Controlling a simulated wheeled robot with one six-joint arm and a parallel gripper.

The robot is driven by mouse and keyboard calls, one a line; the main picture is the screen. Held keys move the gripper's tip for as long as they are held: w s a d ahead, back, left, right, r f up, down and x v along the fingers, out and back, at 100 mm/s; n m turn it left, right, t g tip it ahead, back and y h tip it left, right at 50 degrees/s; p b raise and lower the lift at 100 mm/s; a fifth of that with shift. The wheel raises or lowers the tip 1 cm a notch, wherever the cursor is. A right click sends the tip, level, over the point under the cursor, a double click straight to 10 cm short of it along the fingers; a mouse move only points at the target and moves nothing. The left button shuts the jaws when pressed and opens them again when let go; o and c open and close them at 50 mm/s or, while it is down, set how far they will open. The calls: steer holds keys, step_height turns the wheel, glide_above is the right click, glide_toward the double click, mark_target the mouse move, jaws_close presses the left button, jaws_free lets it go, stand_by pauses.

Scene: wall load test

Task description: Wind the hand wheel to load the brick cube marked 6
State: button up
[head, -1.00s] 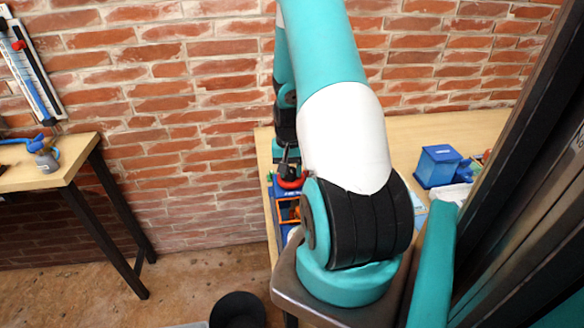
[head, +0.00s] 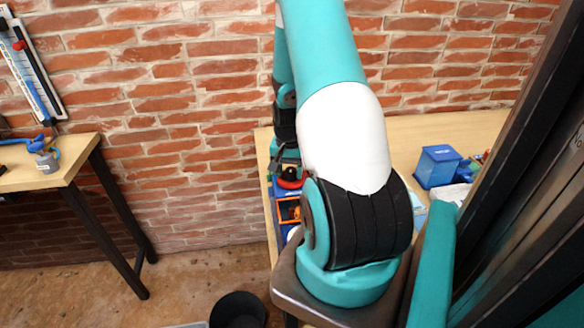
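My gripper (head: 287,168) is small and mostly hidden behind my own arm, over the right-hand table near the wall. Its fingers cannot be made out. A red ring-shaped part (head: 290,184) with a dark centre shows right below it, and whether they touch is unclear. A blue stand with openings (head: 282,217) is below the red part, with an orange piece (head: 295,212) in one opening. No hand wheel can be named for sure, and no cube marked 6 can be read.
A blue box (head: 438,167) stands on the right-hand wooden table (head: 420,128). At left, another wooden table (head: 72,168) carries a blue and grey item (head: 47,158). A board with a blue strip (head: 30,72) hangs on the brick wall. A black bin (head: 238,312) stands on the floor.

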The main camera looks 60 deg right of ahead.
mark_target(289, 170)
steer(key=shift+o, duration=0.6)
steer(key=shift+d, duration=0.1)
steer(key=shift+r, duration=0.3)
step_height(289, 170, up, 17)
steer(key=b, duration=0.1)
steer(key=shift+w, duration=0.15)
steer(key=shift+f, duration=0.1)
